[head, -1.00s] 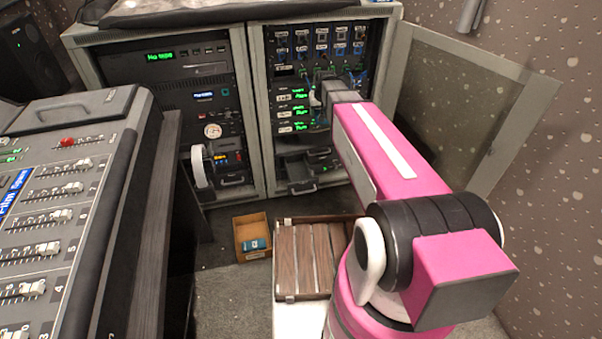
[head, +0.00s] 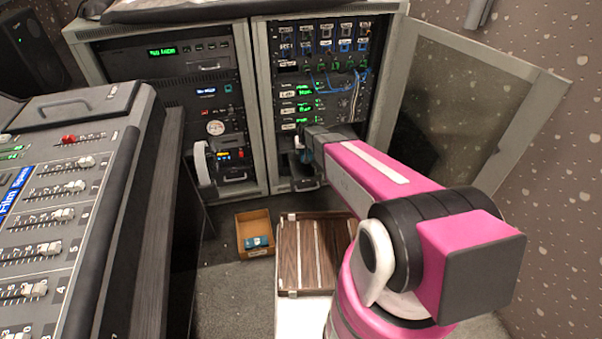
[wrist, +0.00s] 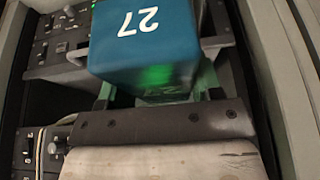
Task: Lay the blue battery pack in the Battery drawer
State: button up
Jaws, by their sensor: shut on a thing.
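A blue battery pack (wrist: 145,45) marked 27 fills the upper middle of the wrist view, with a green glow low on its face. The gripper is low in front of the right-hand rack. Just below it, a dark drawer front (head: 307,184) shows at the bottom of that rack. My gripper and arm hide much of this drawer, and its label cannot be read, so I cannot tell whether the pack touches it.
Another blue pack (head: 257,241) lies in a cardboard box (head: 252,219) on the floor, beside a brown slatted case (head: 288,270). The rack's mesh door (head: 450,110) stands open at right. A fader console (head: 70,200) fills the left.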

aim_at(301, 172)
jog(key=f, duration=0.2)
jog(key=a+f, duration=0.1)
jog(key=f, duration=0.1)
jog(key=shift+s, duration=0.2)
jog(key=shift+f, duration=4.85)
jog(key=shift+f, duration=0.15)
jog(key=o, duration=1.1)
jog(key=v, duration=1.2)
jog(key=shift+s+d+r, duration=0.1)
jog(key=shift+d+r, duration=0.1)
jog(key=shift+r, duration=0.2)
jog(key=s+d+r+g, duration=0.1)
jog(key=s+d+r, duration=0.3)
jog(key=s+r, duration=0.3)
jog(key=s+d+r+m+g, duration=0.1)
jog(key=s+d+r+g, duration=0.1)
jog(key=s+d+r, duration=0.3)
jog(key=s+d+r+m+g, duration=0.1)
jog(key=s+d+r, duration=0.4)
jog(key=s+r, duration=0.5)
jog(key=shift+g+h, duration=0.3)
jog(key=shift+h, duration=0.1)
